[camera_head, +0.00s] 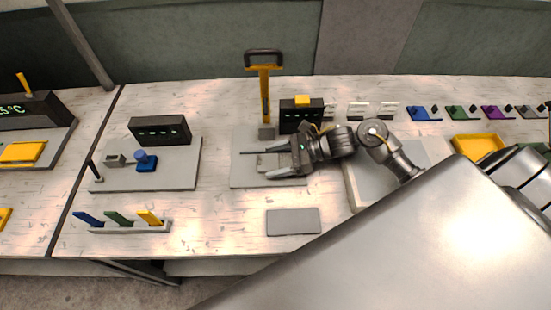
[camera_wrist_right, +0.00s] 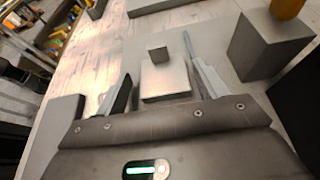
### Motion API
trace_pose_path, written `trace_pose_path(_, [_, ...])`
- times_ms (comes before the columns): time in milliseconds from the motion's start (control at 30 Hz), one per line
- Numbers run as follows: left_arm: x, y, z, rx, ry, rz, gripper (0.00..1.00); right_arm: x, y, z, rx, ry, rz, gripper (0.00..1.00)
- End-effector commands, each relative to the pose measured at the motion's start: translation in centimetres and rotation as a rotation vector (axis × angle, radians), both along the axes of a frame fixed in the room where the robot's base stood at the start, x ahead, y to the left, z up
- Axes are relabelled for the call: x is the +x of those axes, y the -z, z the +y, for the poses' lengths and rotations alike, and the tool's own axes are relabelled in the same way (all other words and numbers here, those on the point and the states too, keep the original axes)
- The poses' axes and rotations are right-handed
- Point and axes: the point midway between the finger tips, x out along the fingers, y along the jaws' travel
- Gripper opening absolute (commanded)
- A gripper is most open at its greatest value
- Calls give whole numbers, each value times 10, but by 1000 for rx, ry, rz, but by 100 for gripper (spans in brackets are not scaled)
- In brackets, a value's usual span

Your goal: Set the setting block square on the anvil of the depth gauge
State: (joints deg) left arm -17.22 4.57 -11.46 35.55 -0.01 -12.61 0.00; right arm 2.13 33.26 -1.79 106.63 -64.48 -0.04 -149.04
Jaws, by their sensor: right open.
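My right gripper (camera_head: 275,162) is open above the middle grey plate, its fingers pointing left. In the right wrist view its fingers (camera_wrist_right: 160,75) stand either side of a pale flat block (camera_wrist_right: 165,85), with a small grey cube (camera_wrist_right: 158,54) at its far end. Nothing is visibly held. The left plate (camera_head: 180,175) carries a small grey block (camera_head: 115,160), a blue piece with a round knob (camera_head: 146,163) and a dark upright pin (camera_head: 96,172). I cannot tell which piece is the setting block or which station is the depth gauge. My left gripper is not in view.
Black display boxes (camera_head: 160,130) stand behind both plates. A yellow lever (camera_head: 265,95) rises behind the middle plate; its grey base (camera_wrist_right: 270,42) is close to the right finger. A rack of coloured pieces (camera_head: 130,226) and a grey slab (camera_head: 292,222) lie in front. A yellow tray (camera_head: 477,146) is right.

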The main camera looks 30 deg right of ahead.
Motion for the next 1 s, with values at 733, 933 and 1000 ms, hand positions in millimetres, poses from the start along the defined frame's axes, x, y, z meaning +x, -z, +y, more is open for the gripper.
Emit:
trace_pose_path(733, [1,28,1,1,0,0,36,-46,-53,-98,0,2,-6,76])
trace_pose_path(933, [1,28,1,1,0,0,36,-48,-56,-101,2,0,-6,76])
trace_pose_path(1000, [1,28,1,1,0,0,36,-48,-57,-100,2,0,-6,76])
